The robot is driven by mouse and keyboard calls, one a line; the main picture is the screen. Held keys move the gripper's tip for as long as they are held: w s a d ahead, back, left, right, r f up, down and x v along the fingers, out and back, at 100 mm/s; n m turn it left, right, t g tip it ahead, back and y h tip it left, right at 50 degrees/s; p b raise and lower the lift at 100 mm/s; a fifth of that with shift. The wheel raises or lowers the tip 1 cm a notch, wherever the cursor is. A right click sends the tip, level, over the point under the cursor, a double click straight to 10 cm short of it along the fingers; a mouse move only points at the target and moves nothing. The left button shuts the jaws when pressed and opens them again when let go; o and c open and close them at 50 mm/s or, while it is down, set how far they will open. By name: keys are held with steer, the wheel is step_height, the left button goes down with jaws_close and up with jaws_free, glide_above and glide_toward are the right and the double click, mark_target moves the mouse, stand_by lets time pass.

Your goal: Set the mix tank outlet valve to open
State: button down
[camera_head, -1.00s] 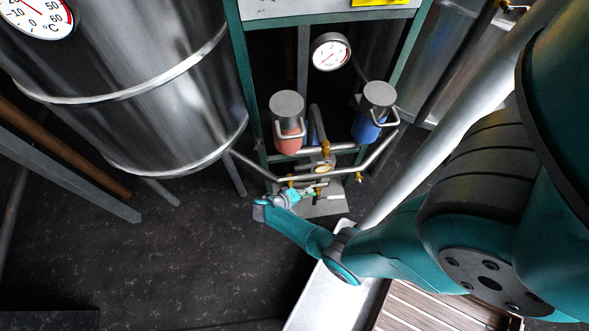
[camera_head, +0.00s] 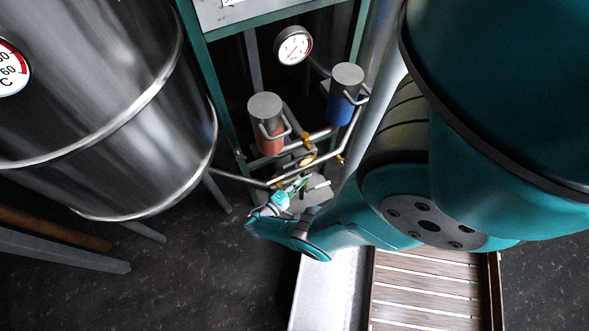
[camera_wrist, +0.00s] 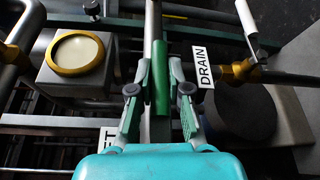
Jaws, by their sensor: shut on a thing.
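A green lever handle (camera_wrist: 160,76) stands upright between the two fingers of my gripper (camera_wrist: 159,86) in the wrist view. The fingers are shut on it from both sides. In the head view my gripper (camera_head: 291,193) is small, low at the pipework right of the big steel tank (camera_head: 110,110), and the green handle (camera_head: 303,183) shows at its tip. The valve body under the handle is not clear. A white label reading DRAIN (camera_wrist: 205,68) is just right of the handle. Another label (camera_wrist: 107,138) is mostly hidden by my gripper.
A brass valve (camera_wrist: 238,72) with a pale lever (camera_wrist: 246,22) is on the right, near the DRAIN label. A round brass-rimmed gauge or sight glass (camera_wrist: 75,53) is on the left. Red (camera_head: 267,128) and blue (camera_head: 343,100) filter housings stand above the pipes. A slatted platform (camera_head: 425,290) is below.

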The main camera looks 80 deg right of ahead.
steer(key=shift+r, duration=0.1)
steer(key=c, duration=1.1)
jaws_free()
steer(key=v, duration=1.2)
